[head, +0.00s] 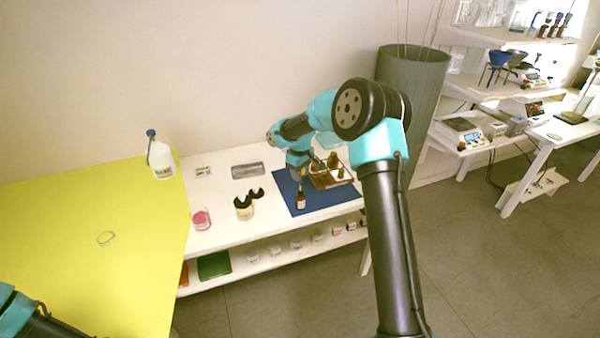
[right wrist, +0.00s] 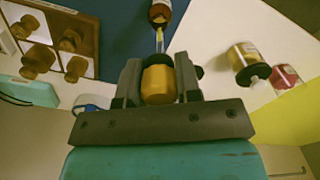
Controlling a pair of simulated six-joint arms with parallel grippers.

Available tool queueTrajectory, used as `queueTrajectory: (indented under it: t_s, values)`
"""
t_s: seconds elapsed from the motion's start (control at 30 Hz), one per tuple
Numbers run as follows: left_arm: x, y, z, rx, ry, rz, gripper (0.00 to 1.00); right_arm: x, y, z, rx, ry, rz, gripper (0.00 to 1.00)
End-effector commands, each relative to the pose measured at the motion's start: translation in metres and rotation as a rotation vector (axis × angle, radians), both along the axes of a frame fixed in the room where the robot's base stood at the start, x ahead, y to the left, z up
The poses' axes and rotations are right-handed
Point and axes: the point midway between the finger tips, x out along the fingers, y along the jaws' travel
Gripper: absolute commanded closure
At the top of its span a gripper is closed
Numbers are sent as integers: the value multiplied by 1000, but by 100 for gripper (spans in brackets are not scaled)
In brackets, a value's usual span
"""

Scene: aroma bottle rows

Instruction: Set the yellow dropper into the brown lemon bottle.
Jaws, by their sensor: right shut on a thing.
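My right gripper (head: 297,177) is above the blue mat, over the small brown bottle (head: 300,200). In the right wrist view my right gripper (right wrist: 158,84) is shut on the yellow dropper (right wrist: 158,86). The dropper's thin glass stem points toward the brown bottle, whose label also shows in the right wrist view (right wrist: 159,13). The stem's end lies close to the bottle's neck; I cannot tell whether it is inside. The bottle stands upright on the mat. My left gripper is out of view; only part of that arm shows at the bottom left.
A wooden tray (head: 320,182) with brown bottles stands right of the bottle on the blue mat (head: 318,204). A white jug (head: 161,162) stands on the mostly clear yellow table (head: 60,240).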

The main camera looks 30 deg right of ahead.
Motion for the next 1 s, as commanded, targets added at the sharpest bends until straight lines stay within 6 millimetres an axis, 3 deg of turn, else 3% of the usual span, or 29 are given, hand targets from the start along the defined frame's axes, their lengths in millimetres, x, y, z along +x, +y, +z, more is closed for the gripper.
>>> queueTrajectory:
  t_s: [1.0]
  values:
    - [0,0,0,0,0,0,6,0,0,-15,0,1,0,74]
